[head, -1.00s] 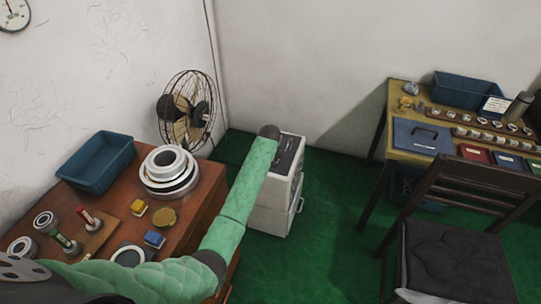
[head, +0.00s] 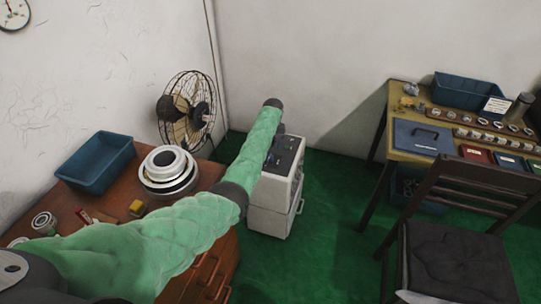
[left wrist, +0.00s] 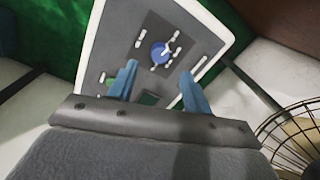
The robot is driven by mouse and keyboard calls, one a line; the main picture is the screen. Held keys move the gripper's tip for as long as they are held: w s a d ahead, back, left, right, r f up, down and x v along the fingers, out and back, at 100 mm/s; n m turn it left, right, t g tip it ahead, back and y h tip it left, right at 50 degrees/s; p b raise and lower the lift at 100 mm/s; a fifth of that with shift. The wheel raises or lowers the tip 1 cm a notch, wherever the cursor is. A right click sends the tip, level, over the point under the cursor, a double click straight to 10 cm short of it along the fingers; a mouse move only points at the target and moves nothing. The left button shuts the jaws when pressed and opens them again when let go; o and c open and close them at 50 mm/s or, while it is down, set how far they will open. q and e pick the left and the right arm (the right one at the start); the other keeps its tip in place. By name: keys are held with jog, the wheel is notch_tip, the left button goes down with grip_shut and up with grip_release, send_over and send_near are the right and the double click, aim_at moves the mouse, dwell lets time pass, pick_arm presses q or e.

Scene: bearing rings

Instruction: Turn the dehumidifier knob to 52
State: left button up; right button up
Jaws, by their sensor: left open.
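The dehumidifier (head: 270,222) is a pale box on the green floor beyond the desk, partly hidden by my left arm. Its dark top panel (head: 290,152) shows beside the arm. In the left wrist view the panel (left wrist: 205,42) faces the camera, with a round blue knob (left wrist: 161,53) carrying a white pointer and pale marks around it. I cannot read any numbers. My left gripper (left wrist: 159,71) is open, its two blue fingers apart and empty. The knob appears just beyond and between the fingertips; contact is not visible.
A wire fan (head: 188,110) stands close left of the dehumidifier and shows in the wrist view too. The wooden desk (head: 215,262) holds a blue bin (head: 97,163) and stacked rings (head: 168,170). A chair (head: 455,250) and table stand right; green floor between is clear.

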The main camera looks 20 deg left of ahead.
aim_at(270, 157)
pick_arm(q)
notch_tip(270, 157, down, 5)
jog(key=shift+a, duration=0.1)
jog(key=shift+f, duration=0.9)
pick_arm(e)
jog(key=shift+f, duration=0.6)
pick_arm(q)
jog(key=shift+c, duration=0.4)
jog(key=c, duration=0.9)
